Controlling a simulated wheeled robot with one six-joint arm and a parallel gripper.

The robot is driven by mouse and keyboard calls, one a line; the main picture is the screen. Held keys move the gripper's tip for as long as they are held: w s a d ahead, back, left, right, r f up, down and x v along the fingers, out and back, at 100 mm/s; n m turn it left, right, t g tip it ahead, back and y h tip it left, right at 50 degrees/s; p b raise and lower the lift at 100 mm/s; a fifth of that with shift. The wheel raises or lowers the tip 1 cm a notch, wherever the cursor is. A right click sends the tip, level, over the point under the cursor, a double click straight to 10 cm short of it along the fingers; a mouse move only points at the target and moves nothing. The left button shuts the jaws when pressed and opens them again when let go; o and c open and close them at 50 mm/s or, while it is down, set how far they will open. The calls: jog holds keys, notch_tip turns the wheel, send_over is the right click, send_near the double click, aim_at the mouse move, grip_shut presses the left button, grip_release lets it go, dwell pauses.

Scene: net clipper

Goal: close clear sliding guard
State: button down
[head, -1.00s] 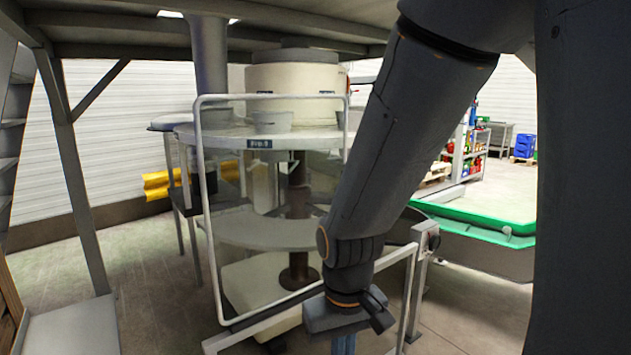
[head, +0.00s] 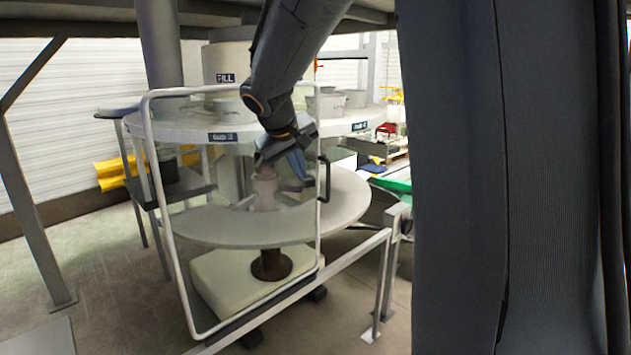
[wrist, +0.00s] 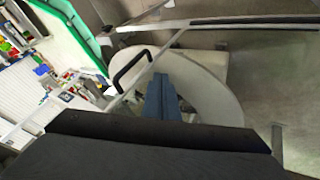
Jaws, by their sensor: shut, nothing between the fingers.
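The clear sliding guard (head: 164,205) is a see-through panel in a white rounded frame, upright in front of the round machine. Its black handle (head: 326,178) is on the frame's right side. The handle also shows in the wrist view (wrist: 131,68). My gripper (head: 296,166) has blue fingers, shut and empty, just left of the handle in the head view. In the wrist view the fingers (wrist: 162,98) are right of the handle, with a visible gap. I cannot tell how far the fingers are from the panel.
A grey rail (head: 350,255) runs below the guard to a post on the right. The round upper table (head: 190,133) and lower disc (head: 345,205) lie behind the guard. A green-edged tray (wrist: 72,22) is at the upper left in the wrist view.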

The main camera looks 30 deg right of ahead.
aim_at(317, 187)
jog(key=p+x, duration=0.2)
jog(key=x, duration=0.8)
jog(key=shift+s, duration=0.1)
jog(key=shift+d+p, duration=0.95)
jog(key=shift+d, duration=1.05)
jog(key=shift+d, duration=0.1)
